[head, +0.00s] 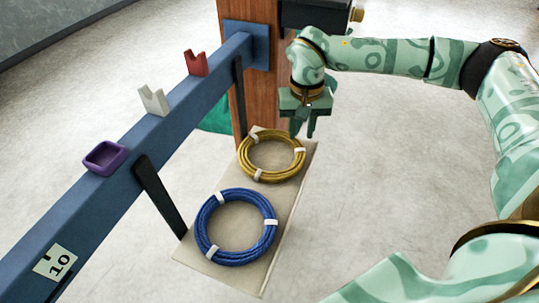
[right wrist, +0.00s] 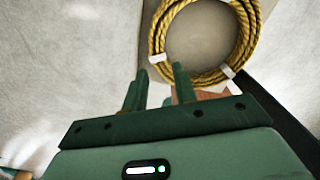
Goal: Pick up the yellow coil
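The yellow coil (head: 270,178) is a ring of rope bound with white ties. It lies flat at the far end of a cream board (head: 296,205), near the wooden post. It also shows at the top of the right wrist view (right wrist: 159,35), with its upper edge cut off. My right gripper (head: 303,128) is above and just beyond the coil's far right side, fingers pointing down. In the right wrist view its fingers (right wrist: 160,76) are apart with nothing between them, short of the coil's rim. My left gripper is not in view.
A blue coil (head: 240,258) lies on the near half of the board. A blue beam (head: 75,207) with red (head: 196,64), white (head: 153,101) and purple (head: 104,158) holders runs along the left to the wooden post (head: 253,95). The floor to the right is clear.

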